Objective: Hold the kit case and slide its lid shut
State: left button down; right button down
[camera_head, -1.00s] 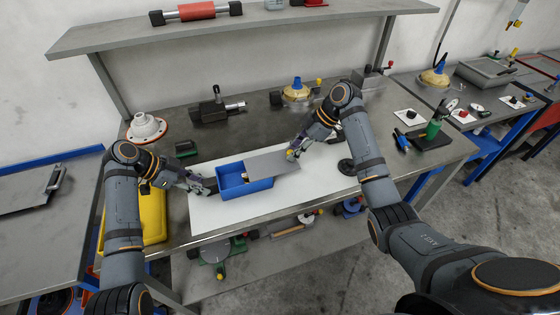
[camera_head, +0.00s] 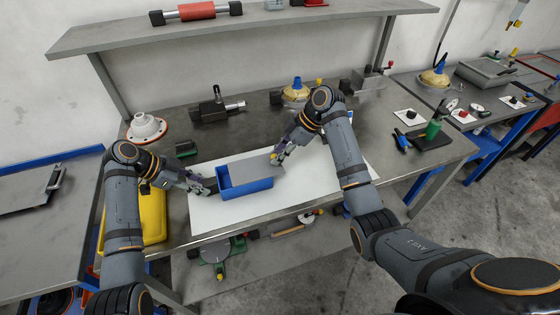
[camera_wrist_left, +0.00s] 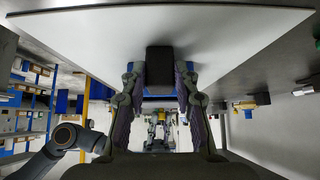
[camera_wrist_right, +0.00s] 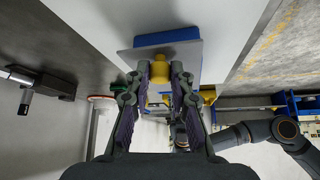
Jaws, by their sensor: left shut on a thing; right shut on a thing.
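The blue kit case (camera_head: 247,188) lies on the white mat. Its grey lid (camera_head: 252,168) covers most of the top, with a narrow opening at the left end. My left gripper (camera_head: 207,186) is shut on a dark block (camera_wrist_left: 159,68) at the case's left end. My right gripper (camera_head: 276,157) is shut on the yellow knob (camera_wrist_right: 160,70) at the lid's right end. In the right wrist view the lid (camera_wrist_right: 185,60) lies across the fingertips, with a blue edge of the case (camera_wrist_right: 167,38) beyond it. The case's inside is mostly hidden.
The white mat (camera_head: 310,178) is bare right of the case. A dark clamp-like tool (camera_head: 214,108) and a white flanged part (camera_head: 146,127) stand at the back.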

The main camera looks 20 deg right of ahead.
aim_at(259, 166)
jog(key=shift+a, duration=1.85)
jog(key=c, duration=1.1)
grip_release()
jog(key=v, duration=0.7)
jog(key=shift+s+d+r, duration=0.1)
jog(key=shift+d+r, duration=0.1)
